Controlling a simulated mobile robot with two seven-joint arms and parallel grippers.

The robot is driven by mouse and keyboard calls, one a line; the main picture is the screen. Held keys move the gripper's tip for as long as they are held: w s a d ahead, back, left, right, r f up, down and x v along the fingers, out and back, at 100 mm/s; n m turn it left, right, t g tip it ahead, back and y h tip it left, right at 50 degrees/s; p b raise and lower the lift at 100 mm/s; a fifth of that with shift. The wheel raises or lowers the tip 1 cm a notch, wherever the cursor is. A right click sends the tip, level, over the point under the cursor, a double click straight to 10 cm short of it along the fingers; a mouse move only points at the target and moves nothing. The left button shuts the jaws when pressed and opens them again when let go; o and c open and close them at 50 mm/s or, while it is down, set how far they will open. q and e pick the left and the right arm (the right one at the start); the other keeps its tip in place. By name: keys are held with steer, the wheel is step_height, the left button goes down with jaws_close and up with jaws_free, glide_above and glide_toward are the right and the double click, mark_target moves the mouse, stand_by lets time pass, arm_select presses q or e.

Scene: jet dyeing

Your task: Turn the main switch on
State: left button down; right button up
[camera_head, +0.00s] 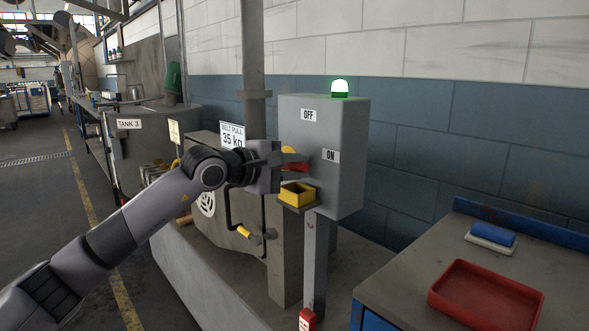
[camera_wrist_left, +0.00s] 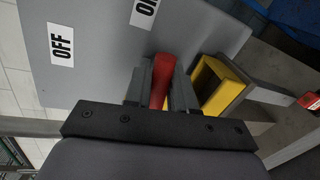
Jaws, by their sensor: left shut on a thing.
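The main switch has a red handle (camera_head: 294,166) on the front of a grey switch box (camera_head: 343,192). The box has an OFF label (camera_head: 308,115) near its top and an ON label (camera_head: 330,156) to the right of the handle. The handle points to the right, towards ON. My left gripper (camera_head: 292,159) is at the box front. In the left wrist view the red handle (camera_wrist_left: 162,80) is between the fingers, and the gripper is shut on it. A green lamp (camera_head: 340,88) on top of the box glows. My right gripper is not in view.
A small yellow tray (camera_head: 297,194) sits just below the handle. A bench (camera_head: 400,290) at the right holds a red tray (camera_head: 485,296) and a blue block (camera_head: 491,237). A grey post and a crank with a yellow grip (camera_head: 250,236) stand left of the box.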

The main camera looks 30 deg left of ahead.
arm_select(q)
steer(key=shift+f+m+y+b, duration=0.3)
steer(key=shift+f+m+b, duration=0.4)
steer(key=shift+m, duration=0.2)
steer(key=c, duration=1.1)
jaws_free()
steer(key=shift+d+f, duration=0.1)
